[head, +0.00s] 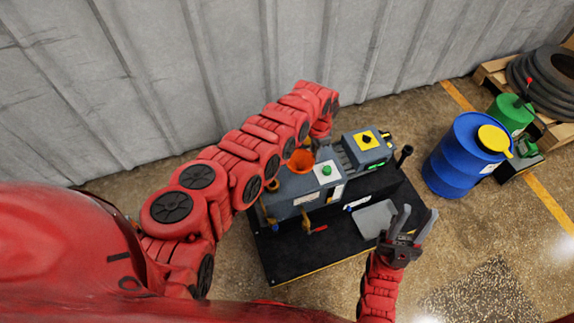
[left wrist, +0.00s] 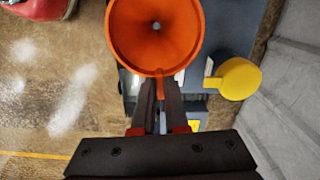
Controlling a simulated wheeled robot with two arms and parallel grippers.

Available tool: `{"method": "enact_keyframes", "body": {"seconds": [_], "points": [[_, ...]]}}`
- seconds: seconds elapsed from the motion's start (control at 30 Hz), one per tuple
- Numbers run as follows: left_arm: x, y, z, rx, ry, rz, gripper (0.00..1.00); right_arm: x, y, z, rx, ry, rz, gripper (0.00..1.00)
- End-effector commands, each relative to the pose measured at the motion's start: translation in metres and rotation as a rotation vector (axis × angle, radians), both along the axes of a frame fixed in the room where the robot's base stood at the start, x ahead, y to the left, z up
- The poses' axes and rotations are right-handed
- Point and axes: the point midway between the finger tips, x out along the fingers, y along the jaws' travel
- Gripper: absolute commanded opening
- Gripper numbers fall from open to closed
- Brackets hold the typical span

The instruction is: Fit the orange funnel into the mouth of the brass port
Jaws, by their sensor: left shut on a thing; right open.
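The orange funnel (head: 301,161) shows in the head view above the top of the grey-blue machine (head: 292,190). In the left wrist view the funnel (left wrist: 156,30) faces the camera, its wide mouth and central hole visible. My left gripper (left wrist: 160,88) is shut on the funnel's rim tab; in the head view the arm mostly hides this gripper. The brass port is not clearly visible; a brass-coloured fitting (head: 272,185) shows beside my left arm, and I cannot tell if it is the port. Whether the funnel's spout touches anything is hidden. My right gripper (head: 408,228) is open and empty.
The machine stands on a black table (head: 290,255). A control box with a yellow-topped button (head: 367,138) stands at its right, and a grey tray (head: 376,218) lies in front. A round yellow part (left wrist: 240,78) is near the funnel. A blue drum (head: 458,155) stands to the right.

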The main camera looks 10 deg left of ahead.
Motion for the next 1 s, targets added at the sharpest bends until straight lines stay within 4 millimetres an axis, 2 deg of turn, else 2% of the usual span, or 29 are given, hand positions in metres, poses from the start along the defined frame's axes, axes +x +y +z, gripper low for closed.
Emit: {"method": "enact_keyframes", "body": {"seconds": [0.27,0.47,0.77,1.0], "points": [[0.006,-0.004,-0.01,0.0,-0.001,-0.133,0.0,0.0,0.0,-0.011,0.0,0.0,0.0,0.42],[0.003,0.007,-0.019,-0.001,0.001,-0.234,0.0,0.0,0.0,-0.017,0.0,0.0,0.0,0.42],[-0.004,0.025,-0.028,-0.001,-0.002,-0.298,0.0,0.0,0.0,-0.023,0.0,0.0,0.0,0.42],[-0.015,0.046,-0.037,0.002,0.003,-0.335,0.0,0.0,0.0,-0.028,0.0,0.0,0.0,0.42]]}}
